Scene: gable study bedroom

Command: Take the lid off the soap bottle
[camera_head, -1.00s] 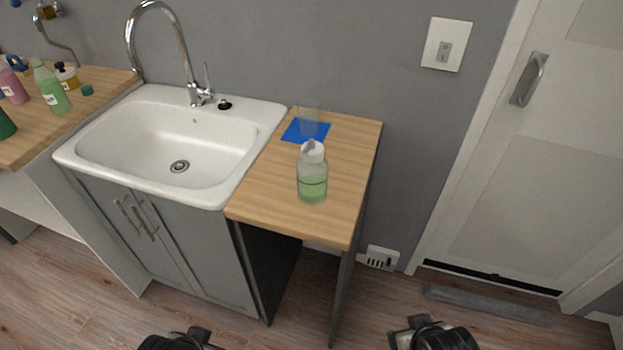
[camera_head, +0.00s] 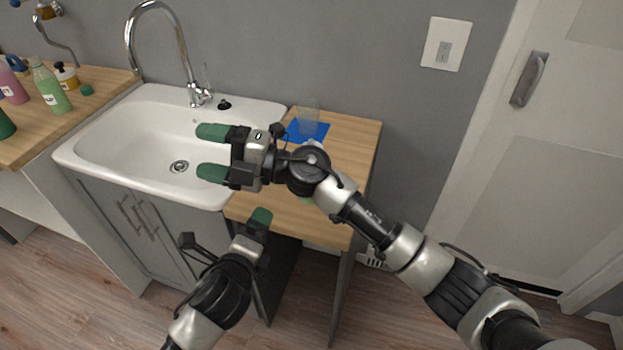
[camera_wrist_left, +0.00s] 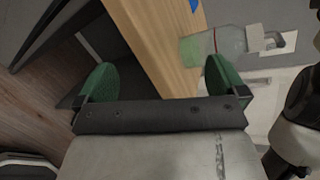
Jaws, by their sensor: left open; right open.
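The soap bottle is clear with green liquid and a white lid. In the head view my right arm hides most of it; a sliver of the white lid (camera_head: 313,143) shows. In the left wrist view the bottle (camera_wrist_left: 229,41) stands on the wooden top, with its white lid (camera_wrist_left: 262,39) to the right, beyond the right-hand finger. My left gripper (camera_wrist_left: 161,76) is open and empty, at the counter's front edge below the bottle; one green finger (camera_head: 259,221) shows in the head view. My right gripper (camera_head: 212,152) is open and empty over the sink, pointing left, its wrist in front of the bottle.
The small wooden counter (camera_head: 355,150) holds a blue square (camera_head: 294,128) and a clear cup (camera_head: 308,121) behind the bottle. The white sink (camera_head: 105,135) and its tall tap (camera_head: 187,65) stand left. Several bottles, including a green one (camera_head: 50,88), stand on the far-left counter.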

